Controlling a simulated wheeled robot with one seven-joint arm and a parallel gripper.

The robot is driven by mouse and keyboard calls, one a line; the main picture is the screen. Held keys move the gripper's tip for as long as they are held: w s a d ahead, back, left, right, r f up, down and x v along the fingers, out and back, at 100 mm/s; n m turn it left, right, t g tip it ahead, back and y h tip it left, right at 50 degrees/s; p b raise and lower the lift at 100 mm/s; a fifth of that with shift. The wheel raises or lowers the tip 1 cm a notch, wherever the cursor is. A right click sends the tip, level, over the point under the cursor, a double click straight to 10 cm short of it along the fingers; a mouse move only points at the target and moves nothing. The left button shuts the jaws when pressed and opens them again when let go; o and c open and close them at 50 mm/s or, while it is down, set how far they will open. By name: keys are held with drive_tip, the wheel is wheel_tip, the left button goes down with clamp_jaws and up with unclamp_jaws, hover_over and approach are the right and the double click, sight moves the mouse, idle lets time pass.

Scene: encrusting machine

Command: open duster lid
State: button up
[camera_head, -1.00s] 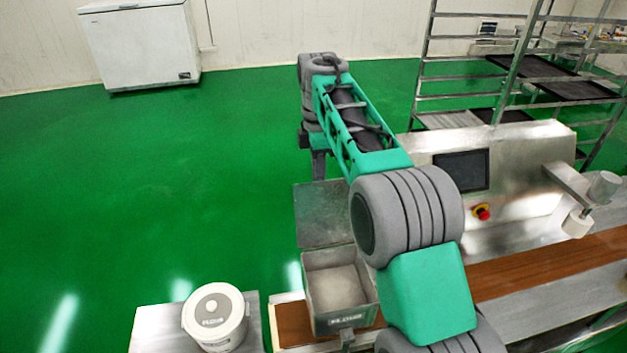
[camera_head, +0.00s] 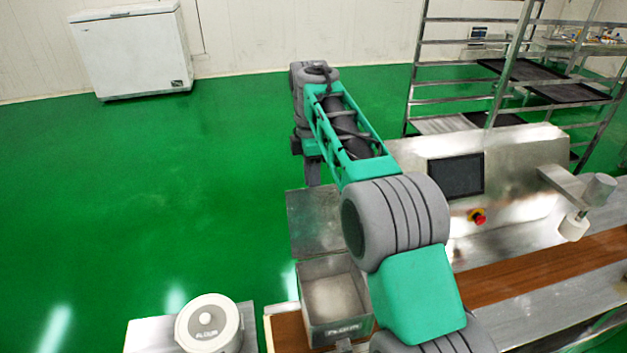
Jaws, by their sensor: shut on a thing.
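The duster (camera_head: 338,331) is a grey metal box with a label on its front, standing at the end of the machine's brown belt. Its lid (camera_head: 315,222) is a flat grey plate standing up behind the box, so the box is open and pale flour shows inside. My gripper (camera_head: 313,172) is above the lid's upper edge, at the end of my green and grey arm. Its fingers point down and are partly hidden by the arm. They appear shut on the lid's upper edge, though the contact is hard to see.
A white lidded flour bucket (camera_head: 209,322) stands on a metal table left of the duster. The encrusting machine (camera_head: 500,190) with a dark screen and red button (camera_head: 478,217) is at right. A tray rack (camera_head: 510,75) stands behind it. A white freezer (camera_head: 131,50) is far left.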

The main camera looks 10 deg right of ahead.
drive_tip(key=shift+a+r, duration=0.1)
drive_tip(key=shift+a, duration=0.05)
wheel_tip(320, 180, up, 8)
drive_tip(key=p, duration=0.1)
drive_tip(key=shift+w+f, duration=0.2)
drive_tip(key=shift+w, duration=0.05)
